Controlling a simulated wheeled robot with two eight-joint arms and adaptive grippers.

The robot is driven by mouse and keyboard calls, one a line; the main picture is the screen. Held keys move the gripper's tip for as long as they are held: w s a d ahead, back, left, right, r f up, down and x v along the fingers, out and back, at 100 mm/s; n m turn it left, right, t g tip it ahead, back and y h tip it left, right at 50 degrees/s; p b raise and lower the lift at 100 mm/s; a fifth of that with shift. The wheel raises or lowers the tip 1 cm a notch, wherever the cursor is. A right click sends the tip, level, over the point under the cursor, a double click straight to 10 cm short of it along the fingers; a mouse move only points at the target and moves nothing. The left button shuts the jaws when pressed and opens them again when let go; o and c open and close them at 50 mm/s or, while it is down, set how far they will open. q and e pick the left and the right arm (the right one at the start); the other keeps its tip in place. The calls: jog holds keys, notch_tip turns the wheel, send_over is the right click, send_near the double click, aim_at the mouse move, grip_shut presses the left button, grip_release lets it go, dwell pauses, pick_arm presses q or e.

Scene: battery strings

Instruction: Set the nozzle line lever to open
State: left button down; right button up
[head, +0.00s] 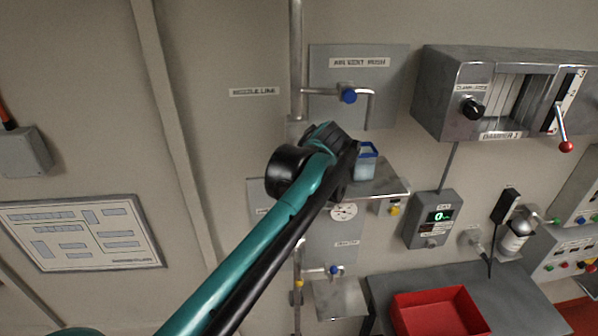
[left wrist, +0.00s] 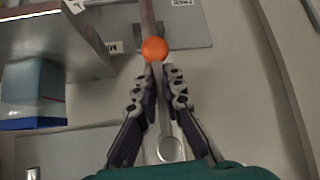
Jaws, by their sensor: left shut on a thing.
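In the left wrist view, a flat metal lever (left wrist: 160,95) runs from a round hub (left wrist: 170,148) up to an orange ball knob (left wrist: 154,49). The two fingers of my left gripper (left wrist: 162,72) are closed on either side of the lever, just below the knob. In the head view my left gripper (head: 340,148) is up at the wall beneath the pipe, and my own arm hides the lever and the fingertips. The NOZZLE LINE label (head: 254,92) is on the wall, up and to the left of the gripper. My right gripper is not in view.
A metal shelf (head: 388,191) with a blue-rimmed container (head: 366,162) stands close right of my gripper. A blue-knobbed tap (head: 348,95) is above. A vertical pipe (head: 296,50) runs down toward the gripper.

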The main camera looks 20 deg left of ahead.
pick_arm(q)
jog(key=c, duration=1.6)
grip_release()
jog(key=shift+d, duration=0.1)
jog(key=v, duration=1.1)
jog(key=shift+s+d+r, duration=0.2)
jog(key=shift+s+r, duration=0.05)
jog(key=s+d+f+m+h+b, duration=0.1)
jog(key=s+f+b, duration=0.4)
jog(key=f+b, duration=0.7)
jog(key=s+d+f+m+h+b, duration=0.1)
jog(key=s+f+m+h+b, duration=0.2)
jog(key=f+b, duration=0.8)
jog(key=s+d+f+m+h+b, duration=0.2)
jog(key=s+f+m+b, duration=0.2)
jog(key=f, duration=3.5)
jog(key=shift+s+d+f+m+t+b, duration=0.15)
jog(key=shift+s+b, duration=0.75)
jog(key=shift+b, duration=1.25)
jog(key=shift+s+a+f+m+t+b, duration=0.15)
jog(key=shift+s+b, duration=0.75)
jog(key=shift+b, duration=1.25)
